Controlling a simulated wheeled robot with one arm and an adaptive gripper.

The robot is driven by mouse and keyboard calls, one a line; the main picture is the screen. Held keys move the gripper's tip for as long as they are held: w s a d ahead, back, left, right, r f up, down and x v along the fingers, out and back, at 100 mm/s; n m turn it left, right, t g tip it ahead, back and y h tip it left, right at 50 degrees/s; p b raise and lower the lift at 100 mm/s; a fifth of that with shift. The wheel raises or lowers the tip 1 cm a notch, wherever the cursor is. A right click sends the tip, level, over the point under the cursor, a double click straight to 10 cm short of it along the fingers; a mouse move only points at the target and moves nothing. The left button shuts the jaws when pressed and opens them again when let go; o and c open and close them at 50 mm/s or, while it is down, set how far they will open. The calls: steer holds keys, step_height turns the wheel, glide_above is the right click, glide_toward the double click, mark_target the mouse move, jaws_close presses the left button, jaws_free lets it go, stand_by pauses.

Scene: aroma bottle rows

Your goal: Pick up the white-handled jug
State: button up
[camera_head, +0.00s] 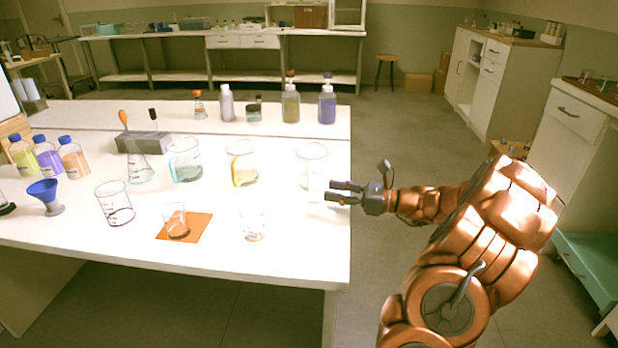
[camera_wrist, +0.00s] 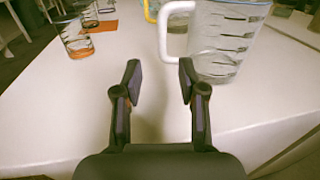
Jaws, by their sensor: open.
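The white-handled jug (camera_head: 311,166) is a clear glass jug near the right edge of the white table. In the wrist view its marked body (camera_wrist: 225,42) stands upright at the upper right, with its white handle (camera_wrist: 164,34) toward the picture's left. My gripper (camera_head: 333,191) is low beside the jug, at the table's right edge. In the wrist view my gripper (camera_wrist: 160,76) has its two fingers apart with nothing between them. The handle is ahead of the gap between the fingertips. The right fingertip appears close to the handle's lower end; whether they touch I cannot tell.
A yellow-handled jug (camera_head: 243,166) and a teal-handled jug (camera_head: 186,162) stand left of it. A small beaker (camera_head: 252,224) is nearer the front; another (camera_head: 176,222) is on an orange mat (camera_head: 203,225). Bottles (camera_head: 291,104) stand behind. Bare tabletop lies around the fingers.

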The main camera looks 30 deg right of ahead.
mark_target(309, 188)
steer(key=shift+w+d+f, duration=0.15)
steer(key=shift+w+d, duration=0.05)
steer(key=shift+d, duration=0.05)
steer(key=shift+b+x, duration=0.65)
steer(key=shift+x, duration=3.1)
steer(key=shift+c, duration=0.3)
jaws_close()
